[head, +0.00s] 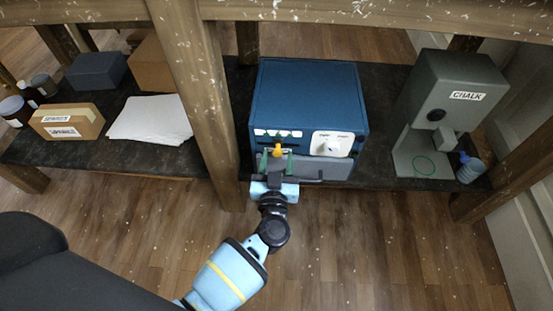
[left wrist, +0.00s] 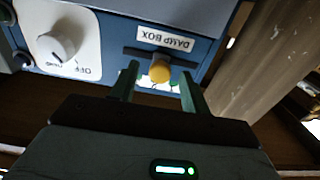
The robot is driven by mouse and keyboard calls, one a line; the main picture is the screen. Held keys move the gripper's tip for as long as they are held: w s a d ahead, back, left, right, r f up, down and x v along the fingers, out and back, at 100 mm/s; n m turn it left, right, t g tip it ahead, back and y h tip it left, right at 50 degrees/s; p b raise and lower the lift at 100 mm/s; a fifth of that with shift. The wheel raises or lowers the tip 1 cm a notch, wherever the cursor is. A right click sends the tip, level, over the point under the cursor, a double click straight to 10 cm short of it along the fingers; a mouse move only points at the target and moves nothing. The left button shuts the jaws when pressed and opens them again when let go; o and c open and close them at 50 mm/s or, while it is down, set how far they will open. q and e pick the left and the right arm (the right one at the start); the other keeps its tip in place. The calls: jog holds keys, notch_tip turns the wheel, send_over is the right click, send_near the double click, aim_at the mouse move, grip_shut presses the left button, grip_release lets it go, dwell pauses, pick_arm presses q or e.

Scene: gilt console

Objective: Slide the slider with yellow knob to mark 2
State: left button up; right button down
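The yellow knob (head: 277,150) of the slider is on the front of a blue box (head: 307,95). In the left wrist view the knob (left wrist: 160,70) sits in a dark horizontal slot, beside an upside-down DAMP BOX label (left wrist: 165,39). My left gripper (head: 276,163) is at the box front. Its two green fingers stand open on either side of the knob, with a visible gap at each side; it also shows in the left wrist view (left wrist: 159,75). The scale marks are partly hidden by the fingers, and I cannot read their numbers. My right gripper is not in view.
A white dial panel (head: 331,144) with a dial is right of the slider. A grey CHALK machine (head: 447,100) stands on the dark shelf further right. A wooden post (head: 190,90) rises close left of the box. Paper (head: 150,120) and small boxes lie beyond it.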

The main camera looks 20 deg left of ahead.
pick_arm(q)
jog(key=shift+s+d, duration=0.15)
jog(key=shift+s, duration=0.3)
jog(key=p+v, duration=0.2)
jog(key=v, duration=0.5)
jog(key=shift+r, duration=0.1)
